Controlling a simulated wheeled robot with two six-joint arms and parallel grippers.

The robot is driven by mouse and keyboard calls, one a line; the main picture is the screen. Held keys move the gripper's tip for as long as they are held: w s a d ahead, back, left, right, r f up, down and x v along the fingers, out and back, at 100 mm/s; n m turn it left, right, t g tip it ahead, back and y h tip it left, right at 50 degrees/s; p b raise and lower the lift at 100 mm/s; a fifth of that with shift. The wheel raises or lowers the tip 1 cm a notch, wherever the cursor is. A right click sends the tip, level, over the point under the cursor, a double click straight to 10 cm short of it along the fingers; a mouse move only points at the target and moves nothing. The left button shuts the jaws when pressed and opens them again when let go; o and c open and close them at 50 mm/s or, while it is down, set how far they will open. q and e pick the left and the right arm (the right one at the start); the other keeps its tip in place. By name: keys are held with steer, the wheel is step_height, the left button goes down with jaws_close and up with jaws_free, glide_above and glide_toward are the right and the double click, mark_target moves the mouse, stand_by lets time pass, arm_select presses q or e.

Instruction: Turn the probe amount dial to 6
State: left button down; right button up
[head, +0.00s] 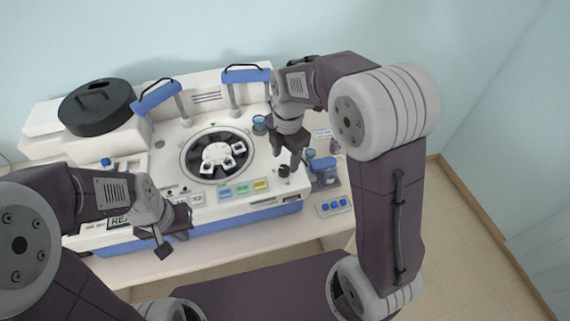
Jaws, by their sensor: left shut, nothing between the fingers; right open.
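A small black dial (284,171) stands on the right front part of the white staining machine (262,208). I take it to be the probe amount dial; its markings are too small to read. My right gripper (287,158) is open, pointing down just above the dial. I cannot tell whether its fingers touch the dial. My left gripper (164,251) is shut and empty, in front of the machine's left front edge, well away from the dial.
A round carousel (191,169) with white slide holders is in the machine's middle. Coloured buttons (243,188) lie left of the dial. A blue-topped container (323,166) and a tray with blue pieces (333,206) are to its right. A black round lid (97,105) is at back left.

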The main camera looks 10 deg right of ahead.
mark_target(284, 168)
step_height(284, 168, down, 5)
steer(key=shift+w+a+r+p, duration=0.1)
steer(key=shift+w+p, duration=0.05)
steer(key=shift+p, duration=0.15)
jaws_close()
steer(key=m+p, duration=0.1)
steer(key=m, duration=0.4)
steer(key=shift+r+m, duration=0.1)
steer(key=shift+m, duration=0.3)
steer(key=m+p, duration=0.1)
steer(key=m, duration=0.5)
steer(key=shift+a+h, duration=0.1)
steer(key=shift+h, duration=0.2)
steer(key=m+p, duration=0.1)
steer(key=m, duration=0.5)
steer(key=shift+w+m, duration=0.1)
steer(key=shift+m, duration=0.2)
steer(key=m, duration=0.5)
steer(key=shift+g, duration=0.3)
steer(key=shift+m, duration=0.4)
